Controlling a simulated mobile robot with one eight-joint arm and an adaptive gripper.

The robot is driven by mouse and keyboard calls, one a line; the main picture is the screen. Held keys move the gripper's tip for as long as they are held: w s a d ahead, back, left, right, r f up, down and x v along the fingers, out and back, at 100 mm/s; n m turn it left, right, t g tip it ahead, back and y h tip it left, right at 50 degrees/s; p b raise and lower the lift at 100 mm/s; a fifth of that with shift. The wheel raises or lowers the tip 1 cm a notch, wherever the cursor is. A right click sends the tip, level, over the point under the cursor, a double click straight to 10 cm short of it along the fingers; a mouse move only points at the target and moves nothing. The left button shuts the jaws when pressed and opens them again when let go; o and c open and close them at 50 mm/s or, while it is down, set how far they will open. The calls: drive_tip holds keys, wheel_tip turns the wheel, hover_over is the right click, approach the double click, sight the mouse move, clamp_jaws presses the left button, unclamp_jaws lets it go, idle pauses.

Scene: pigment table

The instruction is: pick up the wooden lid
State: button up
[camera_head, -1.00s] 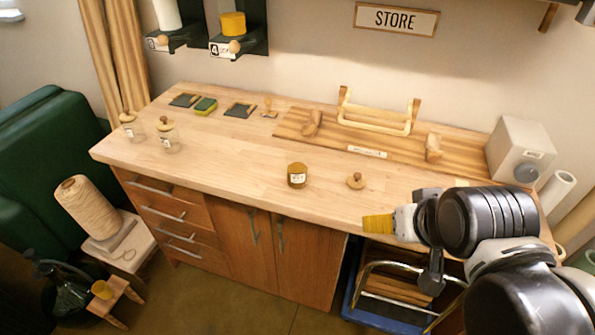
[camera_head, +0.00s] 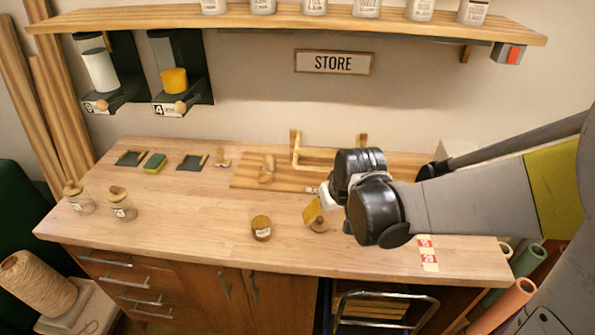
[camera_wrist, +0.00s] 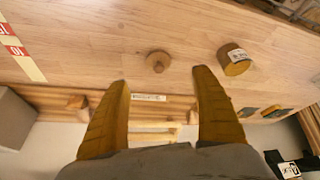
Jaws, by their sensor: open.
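The wooden lid (camera_head: 319,225) is a small round disc with a knob, lying on the wooden table (camera_head: 200,235). In the wrist view the lid (camera_wrist: 158,61) lies beyond my fingertips, roughly between their lines, apart from both. My gripper (camera_wrist: 160,75) is open and empty, with two yellow-brown fingers spread apart. In the head view my gripper (camera_head: 312,211) hangs just above and beside the lid, partly in front of it.
A labelled amber jar (camera_head: 261,228) stands left of the lid; it also shows in the wrist view (camera_wrist: 234,60). Two lidded glass jars (camera_head: 122,205) stand far left. A wooden rack (camera_head: 270,180) lies behind. A red-marked strip (camera_head: 428,254) is at right.

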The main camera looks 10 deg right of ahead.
sight(321, 220)
drive_tip(key=b+x, duration=0.2)
drive_tip(key=x, duration=0.5)
drive_tip(key=shift+w, duration=0.25)
drive_tip(key=b+x, duration=0.1)
drive_tip(key=x, duration=0.1)
drive_tip(key=b+x, duration=0.1)
drive_tip(key=x, duration=0.2)
drive_tip(key=shift+w+d, duration=0.15)
drive_tip(key=shift+d, duration=0.05)
drive_tip(key=shift+r, duration=0.15)
drive_tip(key=c, duration=0.9)
